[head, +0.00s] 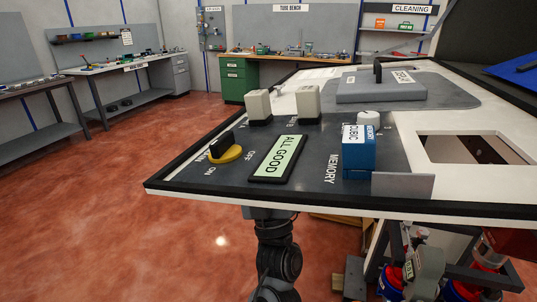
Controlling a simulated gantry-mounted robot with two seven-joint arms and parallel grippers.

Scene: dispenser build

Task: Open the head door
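The head door appears to be the grey raised plate (378,90) at the back of the white-topped machine panel in the head view. It has a black upright handle (378,71) and small labels that I cannot read surely. The plate lies flat and looks shut. Neither of my grippers shows; a dark jointed arm link of mine hangs below the panel's front edge.
The panel bears a black and yellow knob (223,150), an "ALL GOOD" display (278,158), two pale switches and a blue memory cube (358,157). A rectangular opening (475,149) is at right. Workbenches stand behind; red floor is clear at left.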

